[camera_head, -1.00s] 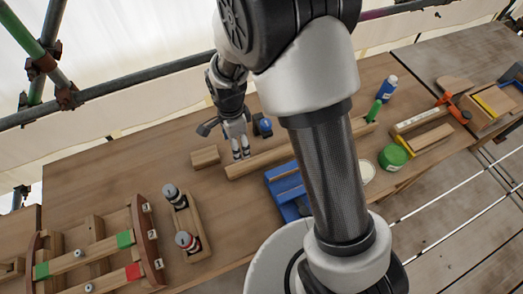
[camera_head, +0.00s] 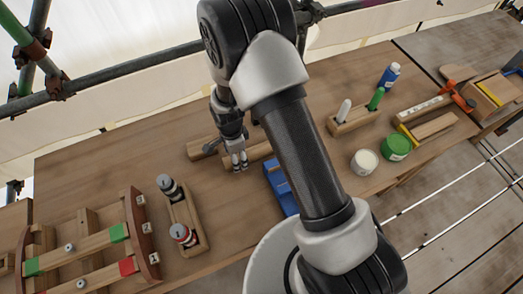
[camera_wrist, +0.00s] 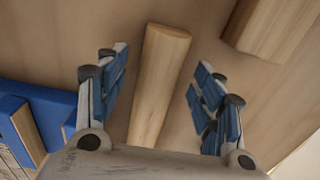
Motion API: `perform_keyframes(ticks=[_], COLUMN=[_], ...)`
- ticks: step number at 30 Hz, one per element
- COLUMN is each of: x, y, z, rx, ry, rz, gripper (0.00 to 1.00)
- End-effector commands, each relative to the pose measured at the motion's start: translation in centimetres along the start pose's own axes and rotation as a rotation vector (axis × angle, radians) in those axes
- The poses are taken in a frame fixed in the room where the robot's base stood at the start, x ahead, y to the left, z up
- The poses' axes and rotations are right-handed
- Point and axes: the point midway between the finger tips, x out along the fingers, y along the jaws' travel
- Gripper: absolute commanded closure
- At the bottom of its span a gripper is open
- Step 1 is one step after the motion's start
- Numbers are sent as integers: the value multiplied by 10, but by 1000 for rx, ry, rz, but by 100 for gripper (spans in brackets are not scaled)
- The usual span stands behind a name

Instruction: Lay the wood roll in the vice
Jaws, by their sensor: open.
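The wood roll is a pale, rounded length of wood (camera_wrist: 160,80). In the wrist view it lies between my two spread fingers, apart from both. In the head view it lies on the bench (camera_head: 259,152) and is partly hidden behind my gripper and arm. My gripper (camera_head: 239,166) is open and points down over the roll; its blue-padded fingers flank it in the wrist view (camera_wrist: 162,95). The blue vice (camera_head: 279,186) stands just right of my gripper, partly hidden by my arm. Its blue body and a wooden jaw lining show at the left of the wrist view (camera_wrist: 55,108).
A wooden block (camera_head: 200,148) lies left of the roll; it shows at the wrist view's upper right (camera_wrist: 268,28). A wooden holder with two dark-topped bottles (camera_head: 188,232) stands front left. A green tin (camera_head: 397,147) and a pale tin (camera_head: 364,161) stand right. The bench's left rear is clear.

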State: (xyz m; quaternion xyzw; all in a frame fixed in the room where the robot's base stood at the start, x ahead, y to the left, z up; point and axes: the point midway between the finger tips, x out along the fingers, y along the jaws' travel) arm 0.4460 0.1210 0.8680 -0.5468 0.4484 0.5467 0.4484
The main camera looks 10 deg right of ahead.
Motion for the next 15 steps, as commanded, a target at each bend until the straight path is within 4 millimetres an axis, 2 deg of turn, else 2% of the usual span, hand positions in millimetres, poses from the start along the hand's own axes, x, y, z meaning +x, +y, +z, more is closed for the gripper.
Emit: perform_keyframes(ticks=[1,3,11,15], x=[9,14,16,16], y=[1,1,0,0], z=[0,0,0,0], rx=[0,0,1,1], ry=[0,0,0,0], rz=[2,2,1,1], gripper=[38,38,38,46])
